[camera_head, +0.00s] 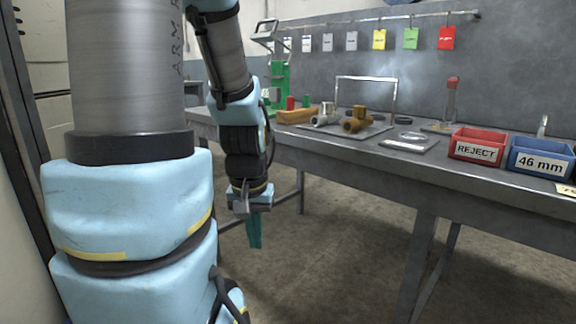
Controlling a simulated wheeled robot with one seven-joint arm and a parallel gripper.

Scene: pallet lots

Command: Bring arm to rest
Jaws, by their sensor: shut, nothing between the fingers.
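My arm, light blue and grey, fills the left of the head view and hangs down in front of the bench's left end. My gripper (254,243) points straight down at the arm's lower end. Its teal fingers are together with nothing between them. It hangs over the floor, in front of the bench and below the level of its top, apart from everything on it.
A grey workbench (392,162) runs from behind the arm to the right. It bears brass fittings (357,120), a red REJECT bin (478,146) and a blue 46 mm bin (541,160). Colored tags hang from a rail behind. The concrete floor (330,250) before the bench is clear.

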